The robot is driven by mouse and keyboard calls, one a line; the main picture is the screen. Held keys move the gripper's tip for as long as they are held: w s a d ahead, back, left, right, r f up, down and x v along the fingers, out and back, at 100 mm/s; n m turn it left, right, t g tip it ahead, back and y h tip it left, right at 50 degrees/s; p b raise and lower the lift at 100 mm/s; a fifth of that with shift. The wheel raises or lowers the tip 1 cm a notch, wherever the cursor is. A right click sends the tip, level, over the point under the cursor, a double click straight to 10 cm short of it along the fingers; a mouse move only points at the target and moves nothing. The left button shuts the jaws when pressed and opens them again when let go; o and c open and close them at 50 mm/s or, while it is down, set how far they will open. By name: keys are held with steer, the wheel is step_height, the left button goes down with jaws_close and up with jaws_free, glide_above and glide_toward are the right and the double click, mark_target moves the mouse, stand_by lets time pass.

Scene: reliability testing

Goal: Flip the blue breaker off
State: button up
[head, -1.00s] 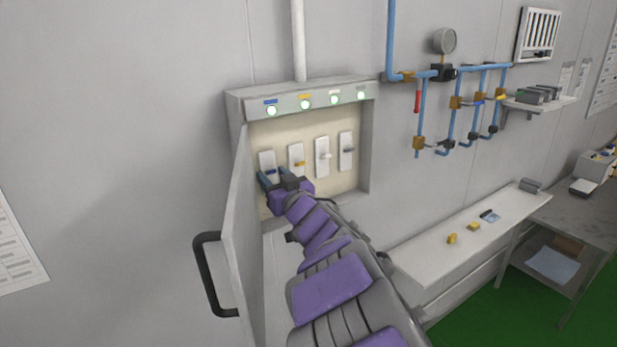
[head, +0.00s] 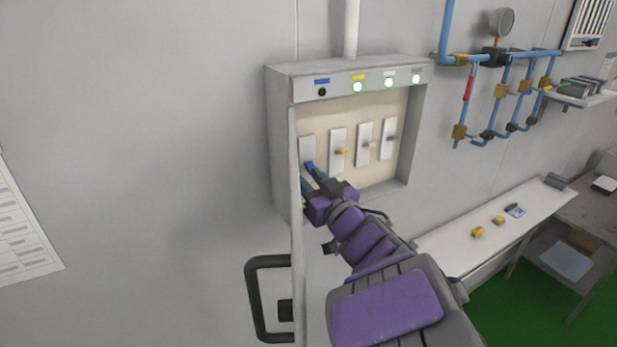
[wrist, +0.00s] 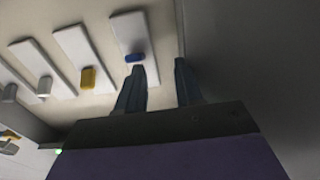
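The breaker box (head: 282,140) is open on the wall with a row of breakers inside. The blue breaker (head: 307,149) is the leftmost in the head view; its blue lever (wrist: 134,58) shows clearly in the wrist view. The light (head: 322,92) under the blue label is dark. My gripper (head: 313,178) is inside the box in front of the blue breaker, partly covering it. In the wrist view my gripper (wrist: 160,75) has its fingers apart with nothing between them. One fingertip is just beside the blue lever; I cannot tell if they touch.
The yellow (head: 338,150), white (head: 364,145) and grey (head: 390,138) breakers stand to the right, with lit lights above. The open box door (head: 297,230), with its black handle (head: 252,295), stands close left of my arm. A shelf (head: 450,250) and blue pipes (head: 505,90) are at the right.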

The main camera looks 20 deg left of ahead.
steer(key=w+d+r+b+v, duration=0.1)
steer(key=b+v, duration=0.2)
steer(key=v, duration=1.2)
steer(key=shift+s+d+r, duration=0.15)
steer(key=shift+d+r, duration=0.05)
steer(key=shift+r, duration=0.25)
stand_by(0.4)
steer(key=shift+a+f, duration=0.25)
steer(key=shift+a, duration=0.45)
